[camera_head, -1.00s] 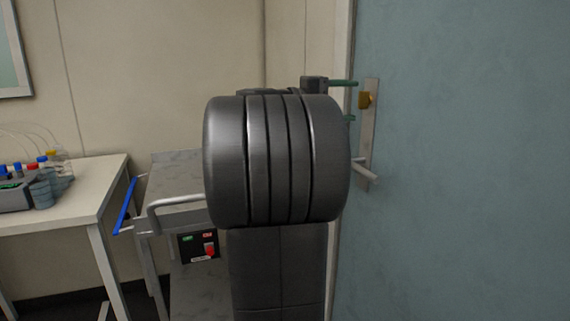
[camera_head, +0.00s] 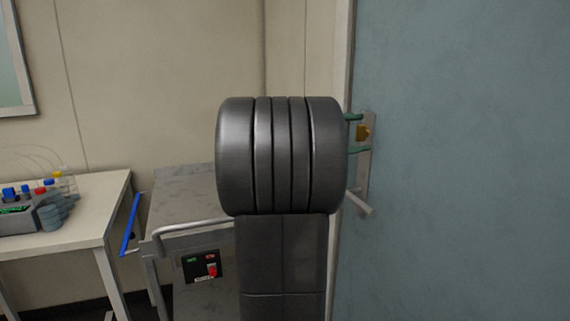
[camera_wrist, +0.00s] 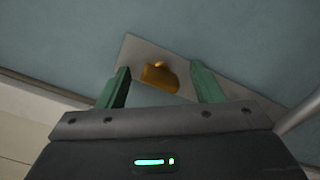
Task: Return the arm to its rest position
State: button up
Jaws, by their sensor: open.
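My gripper (camera_wrist: 160,88) is open, with its two green fingers apart in the wrist view. The fingers are on either side of a brass lock knob (camera_wrist: 160,75) on a grey door plate (camera_wrist: 136,48). I cannot tell whether they touch the plate. In the head view, the green fingertips (camera_head: 354,133) show at the right edge of my dark arm, beside the knob (camera_head: 363,132). The silver door handle (camera_head: 358,201) is just below them. My arm hides the rest of the gripper.
The blue-grey door (camera_head: 460,160) fills the right side. A metal cart (camera_head: 180,195) with a rail and a red-button control box (camera_head: 203,267) stands left of my arm. Farther left, a white table (camera_head: 100,205) bears a device with several coloured-cap bottles (camera_head: 35,205).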

jog(key=n+p, duration=0.2)
jog(key=p, duration=0.1)
jog(key=n+p, duration=0.2)
jog(key=p, duration=0.2)
jog(key=n+p, duration=0.3)
jog(key=shift+w+r, duration=0.1)
jog(key=shift+r, duration=0.25)
jog(key=n+p, duration=0.3)
jog(key=p, duration=0.2)
jog(key=shift+w+a+n+p, duration=0.1)
jog(key=shift+n+p, duration=0.6)
jog(key=shift+p, duration=0.35)
jog(key=shift+f, duration=0.25)
